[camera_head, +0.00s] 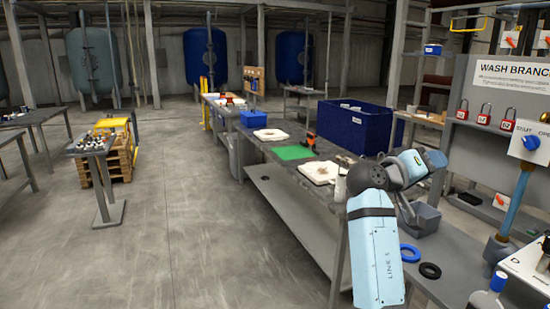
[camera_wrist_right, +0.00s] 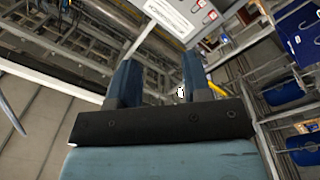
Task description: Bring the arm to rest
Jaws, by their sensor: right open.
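My right arm (camera_head: 376,250) rises from the bottom of the head view, in front of the long workbench. It bends at a dark joint and its upper part leans right, above the bench. In the right wrist view, my right gripper (camera_wrist_right: 160,84) shows two blue-grey fingers standing well apart with nothing between them. The gripper is open and empty. The fingers are hard to make out in the head view. My left arm and left gripper are not in view.
The long grey bench (camera_head: 262,148) holds a green mat (camera_head: 293,152), white pads, a blue ring (camera_head: 409,252) and a black ring (camera_head: 430,270). A wash branch panel (camera_head: 505,90) with red padlocks stands right, near my arm. A blue bin (camera_head: 355,128) is behind.

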